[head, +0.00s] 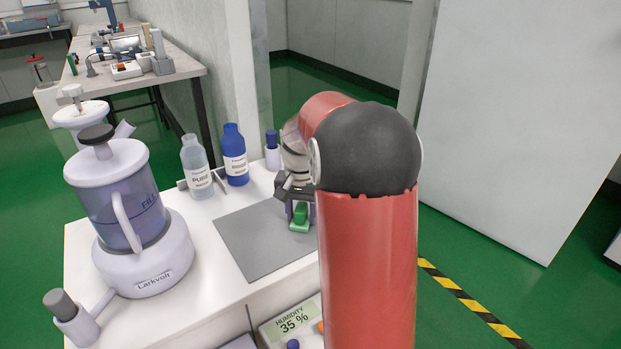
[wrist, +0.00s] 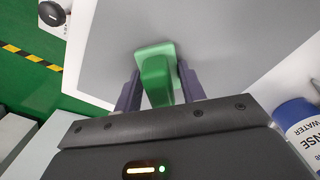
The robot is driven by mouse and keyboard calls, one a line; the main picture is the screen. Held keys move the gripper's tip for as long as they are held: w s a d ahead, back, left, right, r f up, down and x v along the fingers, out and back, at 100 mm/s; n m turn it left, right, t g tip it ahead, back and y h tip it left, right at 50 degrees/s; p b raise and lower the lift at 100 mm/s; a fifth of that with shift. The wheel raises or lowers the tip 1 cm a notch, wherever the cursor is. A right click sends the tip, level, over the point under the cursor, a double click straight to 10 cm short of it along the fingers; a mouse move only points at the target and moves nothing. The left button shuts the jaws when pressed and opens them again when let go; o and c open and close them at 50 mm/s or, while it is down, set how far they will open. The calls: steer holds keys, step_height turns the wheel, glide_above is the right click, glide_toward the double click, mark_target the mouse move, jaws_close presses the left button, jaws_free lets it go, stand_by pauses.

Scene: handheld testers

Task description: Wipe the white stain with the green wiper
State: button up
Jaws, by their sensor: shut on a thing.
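The green wiper (head: 300,217) has a darker green handle and a lighter green base. My gripper (wrist: 158,88) is shut on the wiper's handle, with one dark finger on each side. The wiper (wrist: 157,75) is over the right part of the grey mat (head: 252,243); I cannot tell whether its base touches the mat. The mat also fills much of the wrist view (wrist: 220,35). No white stain shows in either view; my red arm hides part of the worktop in the head view.
A lidded purple-blue vessel on a white base (head: 145,255) stands left of the mat. A clear bottle (head: 196,168), a blue bottle (head: 235,155) and a small blue-capped bottle (head: 272,153) stand behind it. A humidity display (head: 291,322) is below the front edge.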

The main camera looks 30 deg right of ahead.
mark_target(305, 204)
steer(key=shift+d, duration=0.45)
steer(key=shift+d+r+p, duration=0.2)
steer(key=shift+r+p, duration=0.1)
steer(key=shift+p, duration=0.2)
step_height(305, 204, up, 2)
steer(key=shift+r+p, duration=0.1)
steer(key=shift+p, duration=0.25)
step_height(305, 204, up, 6)
steer(key=p, duration=0.4)
steer(key=shift+a+f+p, duration=0.15)
steer(key=shift+f+p, duration=0.1)
steer(key=shift+p, duration=0.15)
